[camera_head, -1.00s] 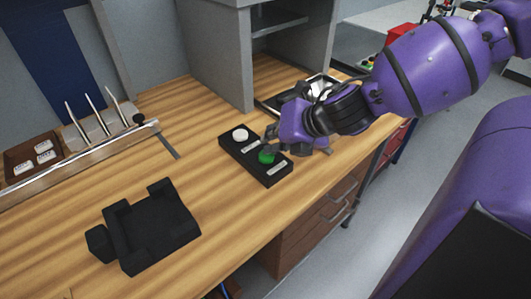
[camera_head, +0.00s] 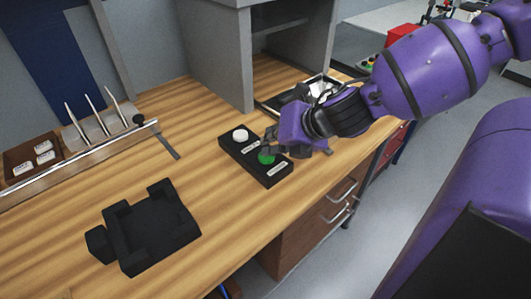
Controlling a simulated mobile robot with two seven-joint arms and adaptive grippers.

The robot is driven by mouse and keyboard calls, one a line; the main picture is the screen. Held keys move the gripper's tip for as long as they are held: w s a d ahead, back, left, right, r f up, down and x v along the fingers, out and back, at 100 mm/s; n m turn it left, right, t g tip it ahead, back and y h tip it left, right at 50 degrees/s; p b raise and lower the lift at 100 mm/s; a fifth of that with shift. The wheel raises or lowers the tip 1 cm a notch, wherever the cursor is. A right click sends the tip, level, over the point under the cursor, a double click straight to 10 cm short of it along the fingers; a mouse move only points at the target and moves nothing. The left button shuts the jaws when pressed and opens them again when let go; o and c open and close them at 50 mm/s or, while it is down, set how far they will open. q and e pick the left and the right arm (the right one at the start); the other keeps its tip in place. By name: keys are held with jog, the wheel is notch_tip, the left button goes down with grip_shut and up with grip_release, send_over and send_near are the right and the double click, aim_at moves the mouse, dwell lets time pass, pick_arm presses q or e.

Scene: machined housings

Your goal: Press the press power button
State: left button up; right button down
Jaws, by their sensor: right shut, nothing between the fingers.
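A black button box (camera_head: 244,149) lies on the wooden bench, with a white button (camera_head: 240,135) at its far left end and a green button (camera_head: 266,157) nearer its right end. Each button has a small white label beside it; I cannot read the labels. My right gripper (camera_head: 271,151) is shut and empty. Its fingertips are right at the green button and partly cover its upper side; I cannot tell whether they touch it. My left gripper is not in view.
A black fixture (camera_head: 150,228) stands on the bench (camera_head: 75,228) at the front left. A grey cabinet (camera_head: 214,52) rises behind the box, with a metal tray (camera_head: 289,97) beside it. A metal rail (camera_head: 80,165) and a brown bin (camera_head: 32,155) are at the left.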

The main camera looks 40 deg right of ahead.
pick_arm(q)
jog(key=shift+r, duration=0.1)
pick_arm(e)
jog(key=shift+r, duration=0.1)
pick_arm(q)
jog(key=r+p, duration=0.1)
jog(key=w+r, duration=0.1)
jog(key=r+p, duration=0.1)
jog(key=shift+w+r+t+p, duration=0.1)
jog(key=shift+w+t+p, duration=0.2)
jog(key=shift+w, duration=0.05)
pick_arm(e)
notch_tip(320, 180, up, 6)
